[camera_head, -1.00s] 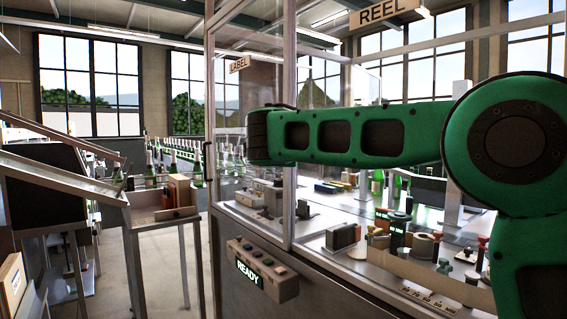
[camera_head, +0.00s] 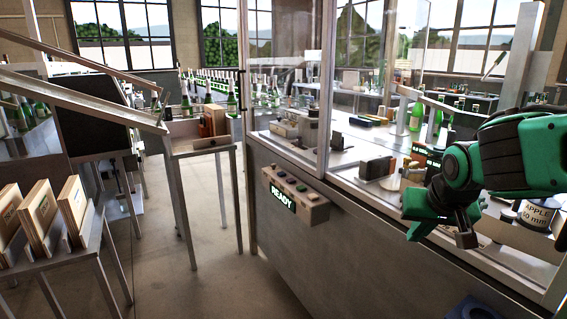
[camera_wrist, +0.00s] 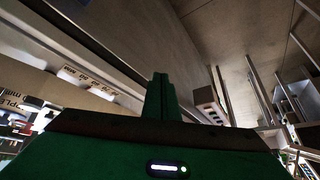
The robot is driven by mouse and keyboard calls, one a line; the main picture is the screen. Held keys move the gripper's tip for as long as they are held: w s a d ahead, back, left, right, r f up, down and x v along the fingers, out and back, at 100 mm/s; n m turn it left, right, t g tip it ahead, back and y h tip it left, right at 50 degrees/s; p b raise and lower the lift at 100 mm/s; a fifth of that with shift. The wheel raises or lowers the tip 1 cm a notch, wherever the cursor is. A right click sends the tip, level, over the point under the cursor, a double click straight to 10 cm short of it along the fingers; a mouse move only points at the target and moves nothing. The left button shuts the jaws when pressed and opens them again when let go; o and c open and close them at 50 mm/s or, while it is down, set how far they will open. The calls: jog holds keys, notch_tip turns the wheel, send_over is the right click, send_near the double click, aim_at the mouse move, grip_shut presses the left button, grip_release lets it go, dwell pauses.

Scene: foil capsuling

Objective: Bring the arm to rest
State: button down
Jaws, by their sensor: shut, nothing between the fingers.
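My green arm comes in from the right in the head view. My gripper (camera_head: 466,236) points downward in front of the machine's front edge and holds nothing. In the wrist view its two green fingers (camera_wrist: 162,95) stand together, closed, with no object between them. The gripper appears apart from the machine and from everything else.
The glass-fronted machine (camera_head: 350,235) fills the middle and right, with a READY control box (camera_head: 296,195) on its front. Wooden boxes (camera_head: 72,205) stand on a rack at left. Floor between is clear.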

jog(key=s+d+f+g, duration=0.1)
jog(key=s+d+f, duration=0.1)
jog(key=s, duration=0.3)
jog(key=s+d+f+g, duration=0.1)
jog(key=s+d+f, duration=0.1)
jog(key=s, duration=0.3)
jog(key=s+d+f+g, duration=0.2)
jog(key=s+d, duration=0.1)
jog(key=s, duration=0.2)
jog(key=s+d+m+g+y, duration=0.1)
jog(key=s+d+m+g, duration=0.1)
jog(key=s, duration=0.7)
jog(key=shift+s+d+f+m, duration=0.35)
jog(key=shift+d+m, duration=0.55)
jog(key=shift+d, duration=0.2)
